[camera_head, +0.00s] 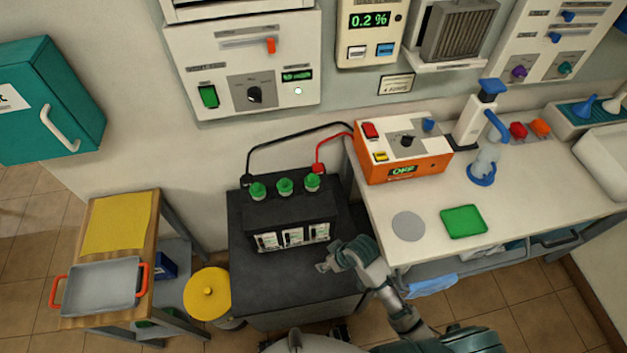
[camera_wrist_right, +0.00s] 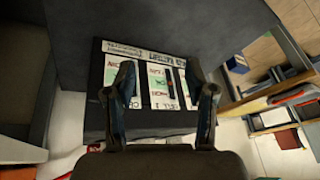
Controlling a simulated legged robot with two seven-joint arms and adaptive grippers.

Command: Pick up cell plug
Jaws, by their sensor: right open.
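Three green cell plugs, left (camera_head: 258,191), middle (camera_head: 285,186) and right (camera_head: 312,182), sit upright in a row on top of the black battery (camera_head: 290,213). The battery stands on a dark stand (camera_head: 270,286) and has three labels on its front, which also show in the right wrist view (camera_wrist_right: 158,88). My right gripper (camera_head: 328,262) is in front of the battery's right end, lower than the plugs and apart from them. In the wrist view its two fingers (camera_wrist_right: 165,100) are spread with nothing held between them. The plugs are not seen there. My left gripper is not in view.
A black and a red cable (camera_head: 318,160) run behind the battery to an orange charger (camera_head: 405,160) on the white bench (camera_head: 430,250). The bench holds a green pad (camera_head: 463,221) and a grey disc (camera_head: 408,226). At left are a yellow-lidded bin (camera_head: 208,293) and a cart with a tray (camera_head: 100,288).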

